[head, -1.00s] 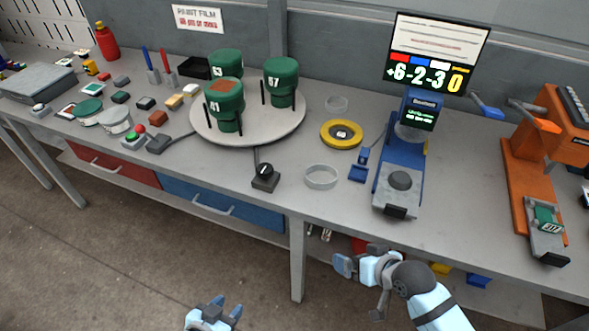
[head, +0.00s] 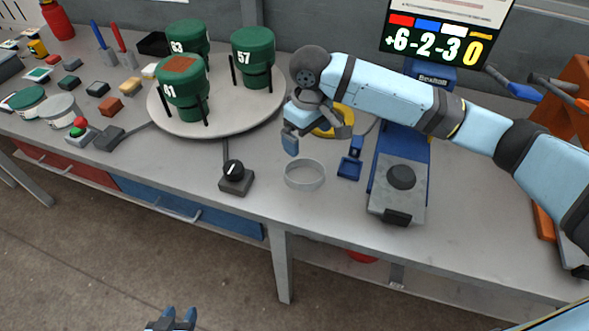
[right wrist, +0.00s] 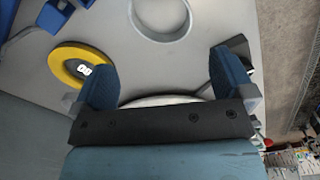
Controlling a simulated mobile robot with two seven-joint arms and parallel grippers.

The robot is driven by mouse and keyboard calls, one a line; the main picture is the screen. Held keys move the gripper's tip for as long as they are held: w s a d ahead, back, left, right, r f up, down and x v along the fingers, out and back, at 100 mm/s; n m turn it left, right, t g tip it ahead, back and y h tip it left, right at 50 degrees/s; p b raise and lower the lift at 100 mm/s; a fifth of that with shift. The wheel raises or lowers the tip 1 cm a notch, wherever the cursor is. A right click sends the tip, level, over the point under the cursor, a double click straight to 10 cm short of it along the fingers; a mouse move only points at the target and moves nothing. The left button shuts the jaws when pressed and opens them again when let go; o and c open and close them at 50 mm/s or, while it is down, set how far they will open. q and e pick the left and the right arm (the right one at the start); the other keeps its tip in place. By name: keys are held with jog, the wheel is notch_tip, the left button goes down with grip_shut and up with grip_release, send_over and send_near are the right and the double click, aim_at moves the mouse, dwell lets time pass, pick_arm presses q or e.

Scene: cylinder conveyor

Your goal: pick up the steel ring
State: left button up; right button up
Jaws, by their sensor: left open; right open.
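The steel ring, a thin grey open band (head: 304,184), lies flat on the table near the front edge. It also shows at the top of the right wrist view (right wrist: 160,38), cut by the frame edge. My right gripper (head: 317,138) is open and empty above the table, a little behind the ring in the head view. In the right wrist view its two blue fingers (right wrist: 163,75) are spread wide, and the ring lies beyond them, not between them. My left gripper (head: 176,320) is open and empty, low at the bottom edge, away from the table.
A yellow ring (head: 326,132) is partly hidden behind my right gripper. A round platform (head: 210,125) with green cylinders stands to the left. A black knob box (head: 236,178) is left of the steel ring. A small blue tray (head: 349,168) and a blue device (head: 400,188) are to its right.

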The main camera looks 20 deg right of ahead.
aim_at(306, 179)
notch_tip(306, 179, down, 13)
jog(key=shift+f+b, duration=0.1)
jog(key=shift+b, duration=0.25)
jog(key=c, duration=0.6)
